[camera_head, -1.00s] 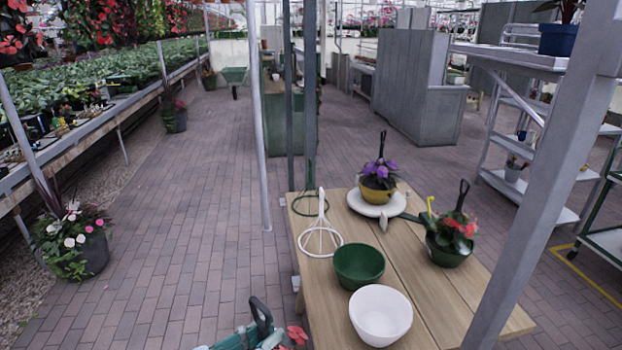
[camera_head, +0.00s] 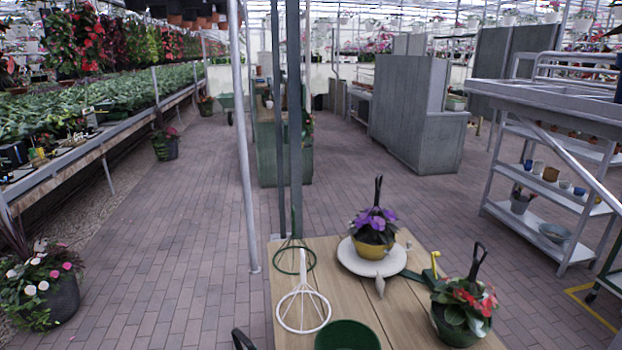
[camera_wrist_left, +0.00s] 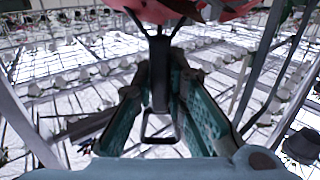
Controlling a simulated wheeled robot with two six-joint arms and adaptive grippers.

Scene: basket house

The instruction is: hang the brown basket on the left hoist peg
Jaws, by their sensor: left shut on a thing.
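In the left wrist view my left gripper (camera_wrist_left: 160,100) has its teal fingers shut on a dark hanger handle (camera_wrist_left: 160,128) that ends in a loop. Red flowers or petals (camera_wrist_left: 190,10) show at the top edge of that view, on the other end of the handle. The body of this basket is out of view, so I cannot tell its colour. In the head view only a black hook (camera_head: 242,340) shows at the bottom edge; the left gripper is below the frame. The left hoist peg cannot be made out. My right gripper is not in view.
A wooden table (camera_head: 362,297) holds a yellow basket (camera_head: 371,250) with purple flowers on a pale round plate, a green basket (camera_head: 458,325) with red flowers, a green bowl (camera_head: 347,337) and wire cones (camera_head: 302,300). Grey posts (camera_head: 246,140) rise behind.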

